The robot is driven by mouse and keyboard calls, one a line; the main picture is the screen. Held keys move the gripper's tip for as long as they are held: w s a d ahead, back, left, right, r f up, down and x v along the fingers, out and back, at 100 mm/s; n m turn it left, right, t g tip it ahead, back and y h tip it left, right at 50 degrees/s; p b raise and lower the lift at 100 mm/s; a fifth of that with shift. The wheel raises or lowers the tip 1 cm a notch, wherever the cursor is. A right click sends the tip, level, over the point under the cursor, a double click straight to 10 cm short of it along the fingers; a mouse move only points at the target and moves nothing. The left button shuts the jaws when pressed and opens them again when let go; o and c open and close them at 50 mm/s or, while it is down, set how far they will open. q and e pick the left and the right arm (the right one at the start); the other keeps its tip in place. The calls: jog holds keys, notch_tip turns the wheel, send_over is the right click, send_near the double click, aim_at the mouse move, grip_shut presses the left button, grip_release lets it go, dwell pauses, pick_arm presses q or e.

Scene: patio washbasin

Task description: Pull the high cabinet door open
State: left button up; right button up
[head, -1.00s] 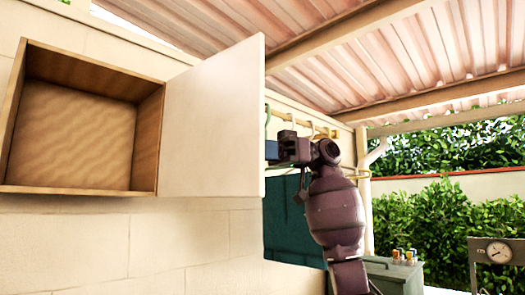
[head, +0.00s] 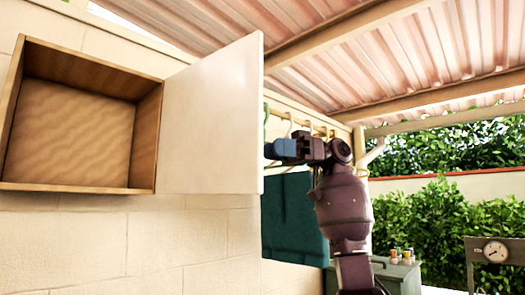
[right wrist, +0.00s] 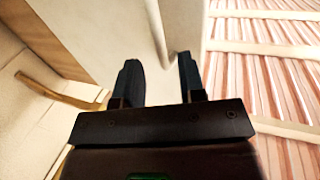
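The high cabinet (head: 146,140) is on the wall at the left of the head view, its empty wooden inside showing. Its pale door (head: 210,120) stands swung wide open to the right. My right gripper (head: 272,150) is beside the door's outer edge, partly hidden behind it. In the right wrist view, the two dark fingers of this gripper (right wrist: 160,82) are apart. A thin pale bar (right wrist: 157,30), perhaps the door's handle, reaches down between them beside a pale panel (right wrist: 182,25). I cannot tell whether they touch it. My left gripper is out of view.
A rail with hangers (head: 300,124) runs along the wall behind my right arm. A teal panel (head: 290,220) hangs below it. A grey box with bottles (head: 402,275) and a gauge (head: 496,251) stand at the lower right. The space before the cabinet opening is clear.

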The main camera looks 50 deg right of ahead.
jog(key=v, duration=0.6)
jog(key=shift+s+d, duration=0.1)
jog(key=shift+d, duration=0.05)
dwell(0.4)
